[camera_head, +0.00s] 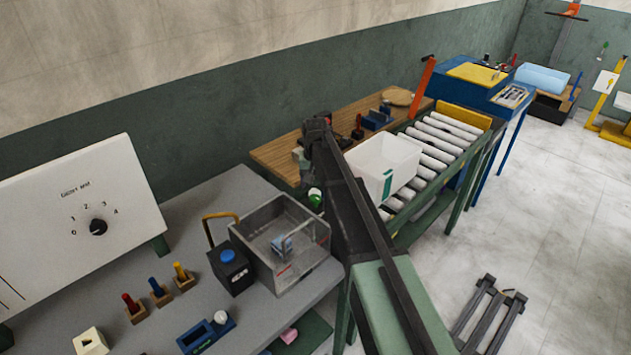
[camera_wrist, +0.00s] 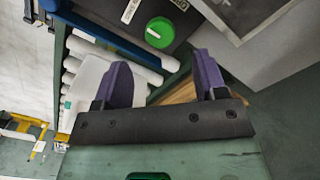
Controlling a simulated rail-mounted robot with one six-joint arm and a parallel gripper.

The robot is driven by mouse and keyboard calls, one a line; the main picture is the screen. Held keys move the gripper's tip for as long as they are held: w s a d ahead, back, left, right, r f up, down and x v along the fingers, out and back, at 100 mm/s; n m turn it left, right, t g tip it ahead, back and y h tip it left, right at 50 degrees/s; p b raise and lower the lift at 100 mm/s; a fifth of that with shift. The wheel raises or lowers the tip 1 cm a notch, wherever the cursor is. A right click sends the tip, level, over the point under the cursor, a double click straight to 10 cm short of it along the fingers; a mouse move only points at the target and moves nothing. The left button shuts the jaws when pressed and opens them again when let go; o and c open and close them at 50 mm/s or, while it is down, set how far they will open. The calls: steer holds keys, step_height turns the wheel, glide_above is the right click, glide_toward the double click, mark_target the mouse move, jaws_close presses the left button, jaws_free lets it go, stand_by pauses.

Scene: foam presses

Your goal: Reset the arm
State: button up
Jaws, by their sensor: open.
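My gripper (camera_wrist: 163,78) shows in the wrist view with its two dark purple fingers spread apart and nothing between them. In the head view my dark arm reaches from the bottom right up to the wooden bench top (camera_head: 275,154). Its far end is raised near the bench's left part, and the fingers are too small to make out there. A green round knob (camera_wrist: 160,32) on a dark box lies beyond the fingers in the wrist view, apart from them. The knob also shows beside my arm in the head view (camera_head: 315,198).
A white tub (camera_head: 385,165) stands on the roller conveyor (camera_head: 445,140), right of my arm. Several small coloured pegs stand at the front. Open floor lies right.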

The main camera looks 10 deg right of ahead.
step_height(320, 180, up, 4)
steer(key=shift+r+p, duration=0.25)
steer(key=shift+p, duration=1)
steer(key=shift+f, duration=0.1)
steer(key=s+f+n+b, duration=0.1)
steer(key=s+f+b, duration=0.2)
steer(key=s, duration=1.2)
steer(key=s+f+n+b, duration=0.1)
steer(key=s+f+b, duration=0.3)
steer(key=s, duration=1.1)
steer(key=shift+s, duration=0.15)
steer(key=shift+f, duration=0.1)
